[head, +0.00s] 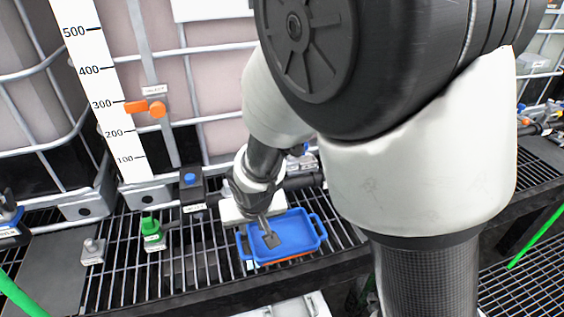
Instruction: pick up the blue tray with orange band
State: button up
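The blue tray (298,231) sits on the black grating, right of centre and low in the head view. It is shallow, with a handle loop at each end. An orange band (288,259) shows along its near lower side. My gripper (271,240) points down over the inside of the tray, towards its left half. The fingers look small and dark, and I cannot tell whether they are apart or touch the tray. My arm covers the area behind and to the right of the tray.
A green-handled valve (151,230), a grey-knobbed fitting (93,250) and a blue-button box (191,184) stand on the grating left of the tray. A dark pipe runs behind the tray. Large caged totes and a white level scale (100,90) stand at the back.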

jog(key=shift+b+x, duration=0.7)
jog(key=shift+x, duration=7.65)
jog(key=shift+w, duration=0.15)
grip_shut()
jog(key=shift+r, duration=0.1)
